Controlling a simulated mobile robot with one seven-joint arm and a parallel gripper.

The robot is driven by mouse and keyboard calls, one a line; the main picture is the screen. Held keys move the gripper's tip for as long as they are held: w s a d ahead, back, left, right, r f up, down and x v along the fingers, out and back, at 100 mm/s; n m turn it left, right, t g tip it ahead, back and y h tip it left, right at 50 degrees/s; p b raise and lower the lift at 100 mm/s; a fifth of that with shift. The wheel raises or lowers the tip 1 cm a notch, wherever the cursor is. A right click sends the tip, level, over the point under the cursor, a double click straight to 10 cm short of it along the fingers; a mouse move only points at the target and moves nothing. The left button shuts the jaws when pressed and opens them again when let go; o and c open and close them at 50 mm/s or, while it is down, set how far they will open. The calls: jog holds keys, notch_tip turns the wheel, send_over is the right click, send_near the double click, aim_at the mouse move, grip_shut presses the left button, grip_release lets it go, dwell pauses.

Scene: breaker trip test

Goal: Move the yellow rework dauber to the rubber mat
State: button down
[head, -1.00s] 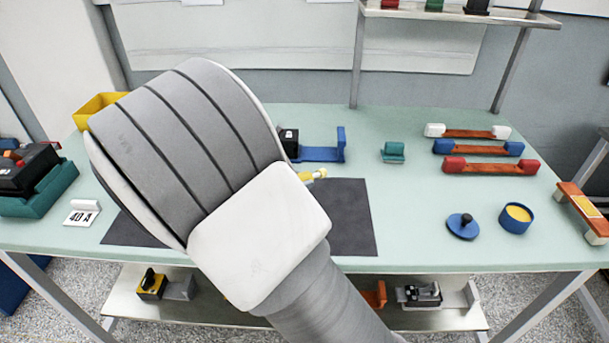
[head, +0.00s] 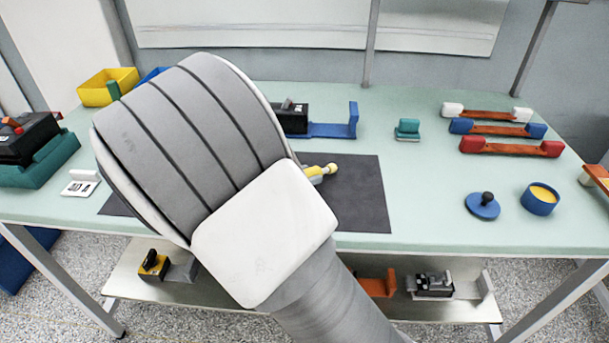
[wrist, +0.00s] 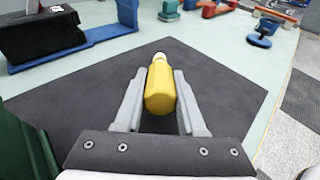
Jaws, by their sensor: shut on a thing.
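The yellow rework dauber (wrist: 160,88) has a yellow body and a pale tip. In the wrist view it lies between the two fingers of my gripper (wrist: 154,92), which is shut on it. The black rubber mat (wrist: 55,110) spreads out beneath and around the dauber in that view. I cannot tell whether the dauber touches the mat. In the head view the tip end of the dauber (head: 326,171) shows past my arm, over the mat (head: 360,200). My arm hides the rest of the dauber, the gripper and the mat's middle.
A black breaker on a blue stand (head: 330,130) is behind the mat. A teal block (head: 407,130), several bars with coloured ends (head: 510,147), a blue lid (head: 482,206) and a blue pot (head: 539,201) are to the right. A 40 A card (head: 80,187) is at left.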

jog(key=shift+c, duration=2.1)
grip_release()
jog(key=p+v, duration=0.3)
jog(key=v, duration=1.4)
jog(key=shift+s+a+p, duration=0.15)
jog(key=shift+s+p, duration=0.05)
jog(key=shift+p, duration=0.15)
